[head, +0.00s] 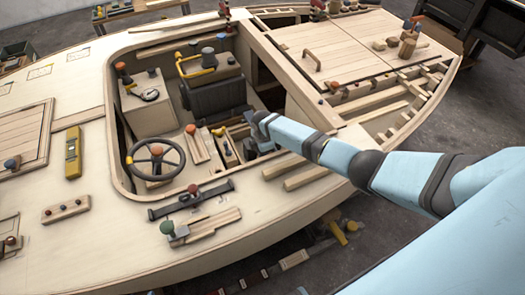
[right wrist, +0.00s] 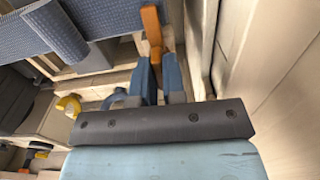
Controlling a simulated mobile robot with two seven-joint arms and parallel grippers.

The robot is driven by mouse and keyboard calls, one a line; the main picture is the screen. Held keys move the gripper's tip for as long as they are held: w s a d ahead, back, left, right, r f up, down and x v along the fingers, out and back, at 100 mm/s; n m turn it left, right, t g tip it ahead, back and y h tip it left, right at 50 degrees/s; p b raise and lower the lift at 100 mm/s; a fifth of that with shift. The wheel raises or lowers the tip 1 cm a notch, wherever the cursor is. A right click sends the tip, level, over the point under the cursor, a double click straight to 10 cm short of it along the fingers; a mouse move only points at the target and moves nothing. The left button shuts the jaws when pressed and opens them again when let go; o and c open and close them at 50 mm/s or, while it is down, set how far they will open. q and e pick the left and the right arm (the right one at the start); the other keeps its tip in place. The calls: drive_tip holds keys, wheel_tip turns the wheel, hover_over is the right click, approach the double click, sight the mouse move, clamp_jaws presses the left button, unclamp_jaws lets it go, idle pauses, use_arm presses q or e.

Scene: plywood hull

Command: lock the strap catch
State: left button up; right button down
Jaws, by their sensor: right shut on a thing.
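My right arm reaches in from the right in the head view, and its gripper (head: 262,128) is low inside the cockpit, near the seat. In the right wrist view, the blue fingers of the right gripper (right wrist: 159,72) are shut on a narrow orange lever (right wrist: 151,22), which sticks out beyond the fingertips. A blue-grey woven strap or pad (right wrist: 62,38) lies to the left of the lever. The lever may be part of the strap catch, but its lower part is hidden between the fingers. I cannot tell how the catch stands. My left gripper is not in view.
A pale wooden wall (right wrist: 270,70) stands close on the right in the wrist view. In the head view, a black seat (head: 215,97), a steering wheel (head: 155,158) and a box with a gauge (head: 148,105) crowd the cockpit. The surrounding deck (head: 105,225) holds loose tools and blocks.

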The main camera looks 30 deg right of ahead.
drive_tip(key=shift+w+d, duration=0.1)
drive_tip(key=shift+d, duration=0.05)
drive_tip(key=c, duration=1.2)
unclamp_jaws()
drive_tip(key=shift+r, duration=0.55)
wheel_tip(320, 180, up, 13)
drive_tip(key=p, duration=0.1)
drive_tip(key=shift+f, duration=0.1)
